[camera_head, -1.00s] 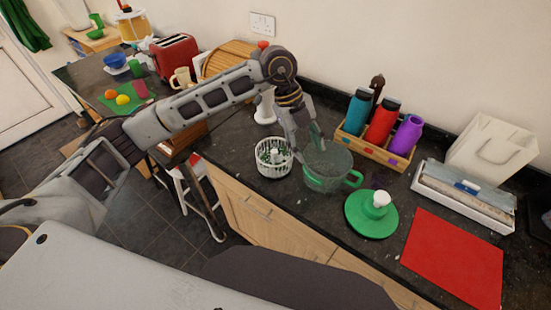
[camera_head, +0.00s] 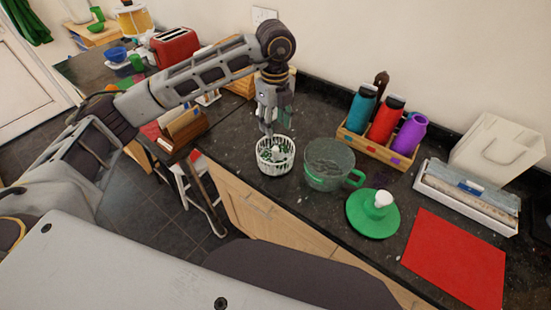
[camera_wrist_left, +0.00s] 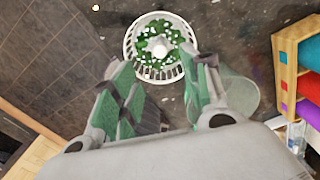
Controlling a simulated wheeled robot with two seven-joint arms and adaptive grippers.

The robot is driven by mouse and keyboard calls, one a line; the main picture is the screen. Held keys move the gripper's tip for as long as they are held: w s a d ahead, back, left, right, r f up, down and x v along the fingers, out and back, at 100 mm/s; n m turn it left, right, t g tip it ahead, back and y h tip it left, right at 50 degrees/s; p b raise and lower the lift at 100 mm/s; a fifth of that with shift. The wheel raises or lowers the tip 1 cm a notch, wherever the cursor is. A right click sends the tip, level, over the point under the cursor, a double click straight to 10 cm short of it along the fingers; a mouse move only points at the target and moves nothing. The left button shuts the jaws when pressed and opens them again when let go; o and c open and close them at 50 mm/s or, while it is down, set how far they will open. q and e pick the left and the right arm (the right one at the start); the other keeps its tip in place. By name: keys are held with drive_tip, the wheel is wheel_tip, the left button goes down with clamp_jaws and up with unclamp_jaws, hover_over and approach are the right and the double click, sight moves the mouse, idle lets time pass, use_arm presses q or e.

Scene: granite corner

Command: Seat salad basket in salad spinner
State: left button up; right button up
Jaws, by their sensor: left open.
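The white salad basket (camera_head: 275,169) stands on the dark counter with green leaves in it and a white knob at its centre. It also shows at the top of the left wrist view (camera_wrist_left: 133,62). The clear spinner bowl (camera_head: 327,174) with a green handle stands just right of the basket; its edge shows in the left wrist view (camera_wrist_left: 243,97). The green lid (camera_head: 372,218) with a white knob lies right of the bowl. My left gripper (camera_head: 269,132) is open and empty, pointing down just above the basket. My right gripper is out of view.
A wooden rack (camera_head: 376,147) with several bottles stands behind the bowl. A red mat (camera_head: 455,258) lies at the front right, near a white tray (camera_head: 466,201) and a white bag-like box (camera_head: 497,147). A wooden letter holder (camera_head: 184,126) stands left of the basket.

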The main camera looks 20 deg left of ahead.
sight(275, 148)
use_arm(q)
wheel_tip(275, 148, down, 6)
drive_tip(key=shift+f+p, duration=0.15)
drive_tip(key=shift+p, duration=0.25)
drive_tip(key=shift+f, duration=0.75)
drive_tip(key=shift+f, duration=0.15)
wheel_tip(275, 148, down, 2)
drive_tip(key=shift+s+f+p, duration=0.1)
drive_tip(key=shift+p, duration=0.5)
drive_tip(key=shift+f, duration=1.35)
clamp_jaws()
